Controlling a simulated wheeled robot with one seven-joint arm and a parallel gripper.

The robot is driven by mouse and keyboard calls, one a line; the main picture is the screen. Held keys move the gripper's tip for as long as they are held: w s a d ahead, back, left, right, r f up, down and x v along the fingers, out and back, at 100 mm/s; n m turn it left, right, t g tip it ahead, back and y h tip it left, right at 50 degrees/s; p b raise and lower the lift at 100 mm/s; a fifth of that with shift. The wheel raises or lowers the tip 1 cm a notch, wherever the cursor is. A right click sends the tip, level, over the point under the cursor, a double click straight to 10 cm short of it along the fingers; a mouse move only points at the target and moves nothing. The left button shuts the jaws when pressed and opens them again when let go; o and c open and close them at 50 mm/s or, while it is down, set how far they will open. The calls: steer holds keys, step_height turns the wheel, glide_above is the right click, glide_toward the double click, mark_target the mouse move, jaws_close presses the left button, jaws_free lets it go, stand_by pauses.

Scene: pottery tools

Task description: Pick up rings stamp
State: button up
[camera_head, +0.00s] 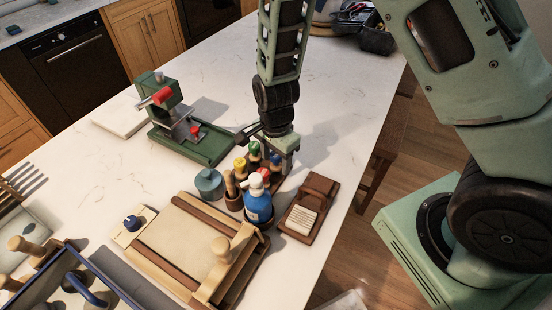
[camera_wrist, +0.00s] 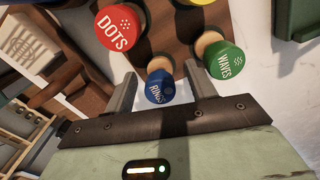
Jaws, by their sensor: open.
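The rings stamp (camera_wrist: 160,88) has a blue round cap marked RINGS and a light wooden neck. In the wrist view it stands between the two fingers of my open gripper (camera_wrist: 160,78). Whether the fingers touch it I cannot tell. A red DOTS stamp (camera_wrist: 118,28) is up and left of it, and a green WAVES stamp (camera_wrist: 225,60) is to the right, close to the right finger.
A blue bottle (camera_head: 258,206) stands in front of the stamps, with a teal pot (camera_head: 209,183) to the left. A wooden slab board (camera_head: 185,245), a brown block holder (camera_head: 318,190) and a green press (camera_head: 215,148) surround them.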

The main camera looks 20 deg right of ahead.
steer(key=c, duration=1.2)
